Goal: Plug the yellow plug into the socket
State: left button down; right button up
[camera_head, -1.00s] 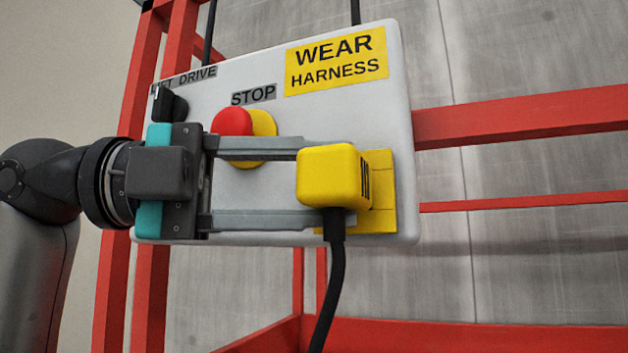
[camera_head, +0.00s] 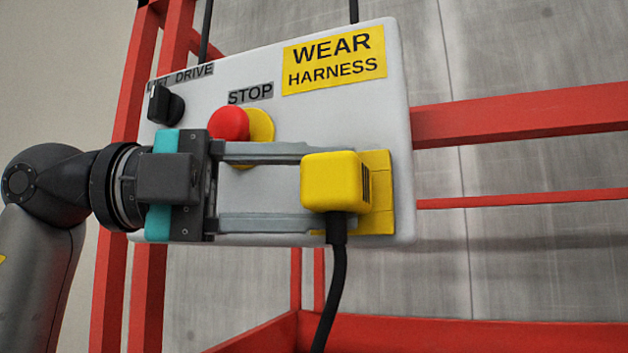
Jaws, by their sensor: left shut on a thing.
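The yellow plug (camera_head: 333,182) is a yellow block with a black cable (camera_head: 331,290) hanging from its underside. My left gripper (camera_head: 322,183) comes in from the left and is shut on the plug, one finger along its top and one along its lower side. Behind the plug, on the grey panel, is the yellow socket plate (camera_head: 380,197), with its right part showing. The plug covers the socket's opening, and I cannot tell whether the plug is touching it or in it. My right gripper is not in view.
The grey control panel (camera_head: 290,115) carries a red stop button (camera_head: 229,124), a black knob (camera_head: 166,104) and a yellow harness sign (camera_head: 334,60). The button is just above my upper finger. Red frame bars (camera_head: 520,117) surround the panel.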

pick_arm(q)
jog(key=shift+c, duration=1.4)
grip_release()
jog(key=shift+w, duration=0.1)
jog(key=s+a+b, duration=0.1)
jog(key=a+b, duration=0.1)
jog(key=a, duration=1.3)
jog(key=shift+a, duration=0.15)
